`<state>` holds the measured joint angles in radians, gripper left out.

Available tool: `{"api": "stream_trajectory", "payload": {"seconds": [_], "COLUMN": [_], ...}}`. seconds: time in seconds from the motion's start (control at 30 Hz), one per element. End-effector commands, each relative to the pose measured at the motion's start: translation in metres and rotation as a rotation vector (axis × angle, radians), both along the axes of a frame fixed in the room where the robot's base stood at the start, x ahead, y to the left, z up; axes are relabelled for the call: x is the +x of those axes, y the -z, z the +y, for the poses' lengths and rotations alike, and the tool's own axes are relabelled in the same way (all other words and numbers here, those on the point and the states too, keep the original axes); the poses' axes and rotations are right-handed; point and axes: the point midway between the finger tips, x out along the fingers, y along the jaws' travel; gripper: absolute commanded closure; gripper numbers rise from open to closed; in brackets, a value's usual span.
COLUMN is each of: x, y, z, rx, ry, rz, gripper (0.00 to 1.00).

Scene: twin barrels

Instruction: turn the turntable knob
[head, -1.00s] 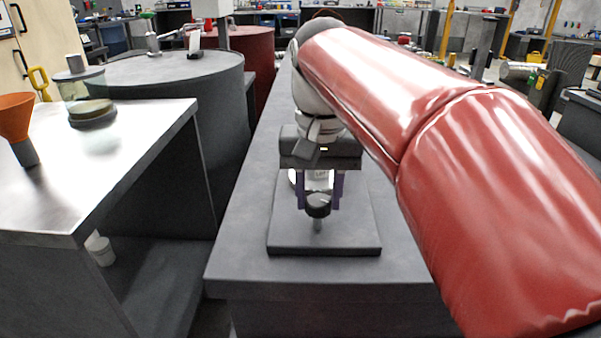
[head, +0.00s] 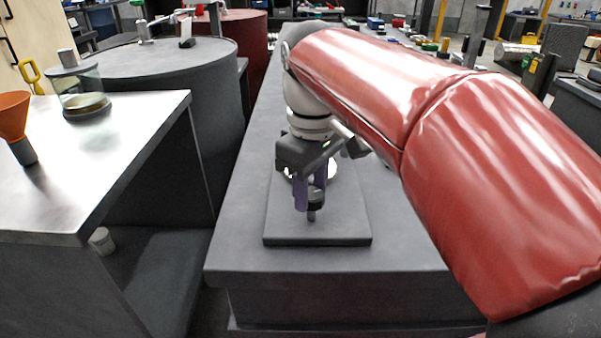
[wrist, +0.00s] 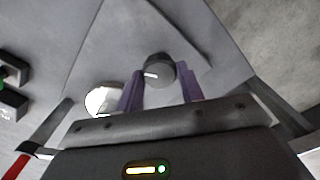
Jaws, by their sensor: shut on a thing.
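The turntable knob is a dark round knob (wrist: 160,72) with a pale mark on its top, in the wrist view. It stands over a flat dark square plate (head: 318,228) on the grey bench. My gripper (head: 311,198) points down at it, with purple fingers on either side of the knob, shut on it. In the wrist view my gripper (wrist: 160,92) also has a finger at each side of the knob. In the head view the fingers hide most of the knob. A shiny round disc (wrist: 103,99) lies beside the knob, partly behind a finger.
A metal-topped table (head: 105,150) at the left carries an orange funnel (head: 14,115) and a glass jar (head: 82,95). A large grey barrel (head: 160,75) and a red barrel (head: 235,35) stand behind. The bench front (head: 320,262) is clear.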

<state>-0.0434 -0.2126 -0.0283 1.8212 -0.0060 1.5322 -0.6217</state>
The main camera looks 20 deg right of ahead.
Motion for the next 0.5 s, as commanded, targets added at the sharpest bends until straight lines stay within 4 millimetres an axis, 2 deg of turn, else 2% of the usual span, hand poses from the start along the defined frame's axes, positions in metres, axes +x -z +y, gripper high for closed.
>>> {"api": "stream_trajectory", "payload": {"seconds": [0.5], "x": [-0.0014], "y": [0.0018], "z": [0.0011], "rx": [0.000], "ry": [-0.422], "rz": [0.006], "gripper": [0.85]}}
